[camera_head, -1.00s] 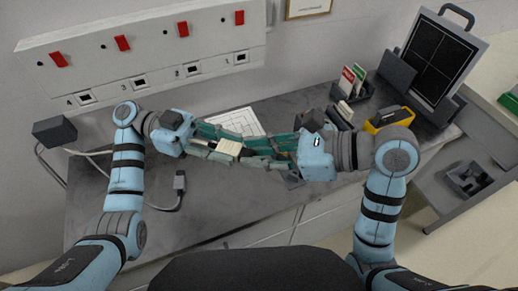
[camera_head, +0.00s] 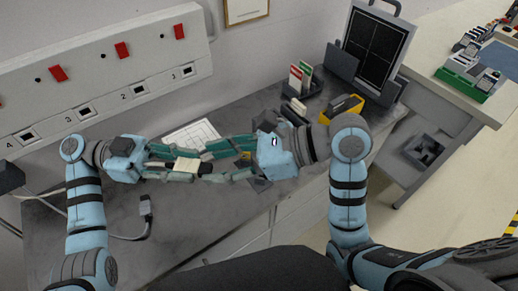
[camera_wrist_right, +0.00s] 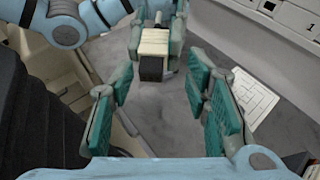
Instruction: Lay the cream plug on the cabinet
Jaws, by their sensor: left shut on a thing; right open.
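My left gripper (camera_head: 190,166) is shut on the cream plug (camera_head: 186,165), holding it above the grey worktop of the cabinet (camera_head: 190,230). In the right wrist view the plug (camera_wrist_right: 154,42) shows as a cream block with a dark end, between the left gripper's teal fingers (camera_wrist_right: 154,30). My right gripper (camera_head: 225,163) is open and faces the left one. In its wrist view the open right fingers (camera_wrist_right: 150,92) have an empty gap between them, and the plug lies beyond their tips. The plug's far side is hidden.
A white grid sheet (camera_head: 192,134) lies on the worktop behind the arms. A dark plug with a cable (camera_head: 146,207) lies at left. A wall panel (camera_head: 100,75) has numbered sockets and red switches. Card holder (camera_head: 300,85), yellow bin (camera_head: 345,106) and dark panel (camera_head: 376,48) stand at right.

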